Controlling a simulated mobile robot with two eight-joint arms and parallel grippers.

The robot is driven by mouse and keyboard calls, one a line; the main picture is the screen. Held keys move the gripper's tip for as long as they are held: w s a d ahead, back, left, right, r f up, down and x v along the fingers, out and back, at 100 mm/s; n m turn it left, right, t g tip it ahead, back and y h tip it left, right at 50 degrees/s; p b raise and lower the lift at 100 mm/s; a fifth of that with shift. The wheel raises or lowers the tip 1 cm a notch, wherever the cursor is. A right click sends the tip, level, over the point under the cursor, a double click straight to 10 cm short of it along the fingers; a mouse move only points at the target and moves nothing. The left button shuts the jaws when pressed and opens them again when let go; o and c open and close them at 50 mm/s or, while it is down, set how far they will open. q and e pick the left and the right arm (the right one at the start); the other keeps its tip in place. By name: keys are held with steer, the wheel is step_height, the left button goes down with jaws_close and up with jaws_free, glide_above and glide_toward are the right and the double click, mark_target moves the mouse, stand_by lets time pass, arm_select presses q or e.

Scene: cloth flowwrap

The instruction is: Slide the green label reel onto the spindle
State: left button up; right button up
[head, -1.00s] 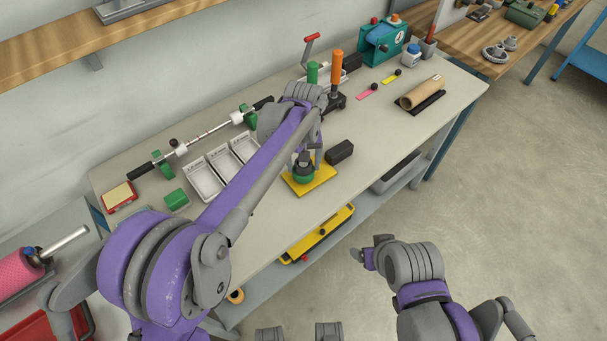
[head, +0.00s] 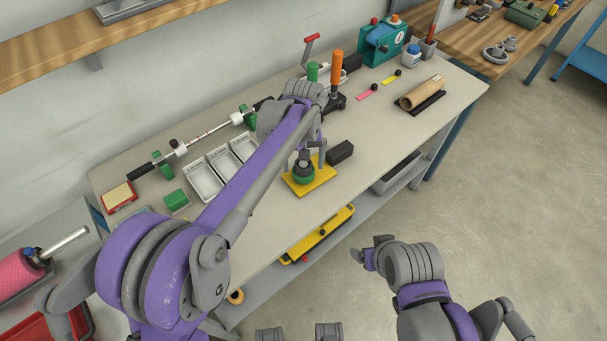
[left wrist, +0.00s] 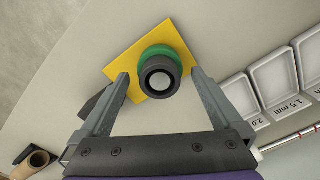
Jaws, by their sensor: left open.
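A green ring-shaped piece (head: 304,180), which looks like the green label reel, sits on a yellow plate (head: 324,180) on the bench. A dark round piece with a pale top (left wrist: 160,82) stands over its middle, and the green rim (left wrist: 158,52) shows beyond it. My left gripper (left wrist: 161,84) is open, with one finger on each side of the dark piece and no clear contact. A horizontal metal rod (head: 208,131) on green supports lies at the back left; I cannot tell whether it is the spindle. My right gripper (head: 369,251) is off the bench's front.
White bins (head: 203,180) stand left of my left forearm. A black block (head: 340,151) is close right of the plate. Orange (head: 336,66) and green upright handles stand behind the gripper.

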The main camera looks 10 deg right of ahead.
arm_select(q)
step_height(320, 180, up, 10)
steer(key=s+a+r+t+p, duration=0.1)
steer(key=s+a+r+p, duration=0.1)
steer(key=s+a, duration=0.35)
steer(key=s+a+f+t, duration=0.1)
steer(key=s+a+f, duration=0.1)
steer(key=s+a, duration=0.3)
steer(key=s+a+f+t+p, duration=0.1)
steer(key=s+a+f+t, duration=0.1)
steer(key=s+a, duration=0.4)
steer(key=s+a+f+t+p, duration=0.1)
steer(key=s+a+f, duration=0.2)
steer(key=s+a, duration=0.3)
steer(key=shift+s+a+f, duration=0.15)
steer(key=shift+s, duration=0.6)
